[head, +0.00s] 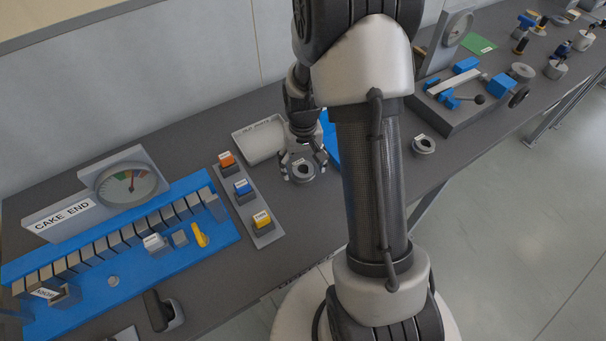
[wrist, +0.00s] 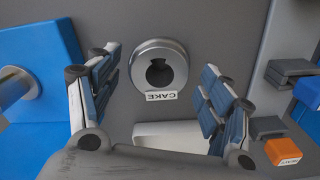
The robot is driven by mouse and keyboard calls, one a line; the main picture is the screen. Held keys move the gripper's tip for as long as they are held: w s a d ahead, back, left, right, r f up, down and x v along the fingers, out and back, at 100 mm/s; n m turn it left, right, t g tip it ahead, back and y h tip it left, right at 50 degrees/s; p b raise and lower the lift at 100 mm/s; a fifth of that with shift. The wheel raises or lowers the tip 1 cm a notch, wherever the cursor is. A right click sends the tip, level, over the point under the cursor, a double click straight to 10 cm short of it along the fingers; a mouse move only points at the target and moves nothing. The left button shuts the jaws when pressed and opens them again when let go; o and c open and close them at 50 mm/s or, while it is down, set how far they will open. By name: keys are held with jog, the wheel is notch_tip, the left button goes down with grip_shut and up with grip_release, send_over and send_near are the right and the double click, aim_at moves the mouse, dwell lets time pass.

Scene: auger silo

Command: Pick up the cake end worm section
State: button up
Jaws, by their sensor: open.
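The cake end worm section is a short grey metal ring with a keyed dark hole. A white tag beside it reads CAKE, upside down in the wrist view. The ring (wrist: 160,66) lies flat on the dark bench, between my fingers in that view. In the head view the ring (head: 303,173) sits right under my gripper (head: 303,163). My gripper (wrist: 161,62) is open, pointing down, with one finger on each side of the ring and visible gaps to it. How far the fingertips are above the bench is hard to tell.
A white tray (head: 259,141) stands just behind the ring. A panel with orange, blue and yellow buttons (head: 242,188) is to its left. A similar ring (head: 424,145) lies right of my arm. A blue rack under a CAKE END gauge (head: 130,184) is at far left.

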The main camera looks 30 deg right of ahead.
notch_tip(320, 180, down, 3)
jog(key=shift+r, duration=0.3)
jog(key=shift+c, duration=0.2)
grip_shut()
dwell(0.5)
jog(key=shift+r, duration=0.1)
